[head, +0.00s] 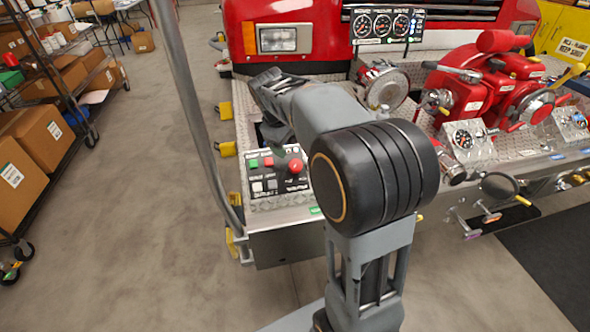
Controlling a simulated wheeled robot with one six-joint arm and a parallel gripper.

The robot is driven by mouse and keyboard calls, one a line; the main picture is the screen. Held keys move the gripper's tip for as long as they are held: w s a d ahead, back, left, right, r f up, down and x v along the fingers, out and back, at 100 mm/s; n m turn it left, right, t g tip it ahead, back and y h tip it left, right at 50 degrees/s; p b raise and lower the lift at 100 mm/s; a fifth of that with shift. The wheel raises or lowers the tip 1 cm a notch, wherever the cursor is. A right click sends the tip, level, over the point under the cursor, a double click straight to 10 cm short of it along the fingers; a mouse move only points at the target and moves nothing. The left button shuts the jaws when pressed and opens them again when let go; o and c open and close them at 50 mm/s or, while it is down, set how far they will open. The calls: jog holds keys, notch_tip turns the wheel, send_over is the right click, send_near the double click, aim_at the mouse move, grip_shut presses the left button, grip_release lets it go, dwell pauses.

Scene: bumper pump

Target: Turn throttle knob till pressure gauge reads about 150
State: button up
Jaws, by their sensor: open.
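A control panel (262,195) sits on the left end of the truck's bumper. It carries a round red knob (296,166), a green button and a smaller red one. I cannot read its labels, so I cannot confirm that this knob is the throttle. Three round gauges (382,26) stand in a row on a panel at the back; another gauge (462,138) sits by the pump. Their readings are too small to tell. My gripper (270,108) is open, above and behind the control panel, apart from the red knob. My arm partly hides its fingers.
The red pump (485,92) with its levers and valves fills the right of the bumper. A grey pole (190,95) rises left of the panel. Shelves with cardboard boxes (32,150) stand at the far left. The floor between them and the bumper is clear.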

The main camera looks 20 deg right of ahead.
aim_at(295, 164)
jog(key=b+x, duration=0.1)
jog(key=x, duration=1.2)
jog(key=shift+f, duration=0.1)
jog(key=c, duration=0.9)
jog(key=shift+m, duration=0.3)
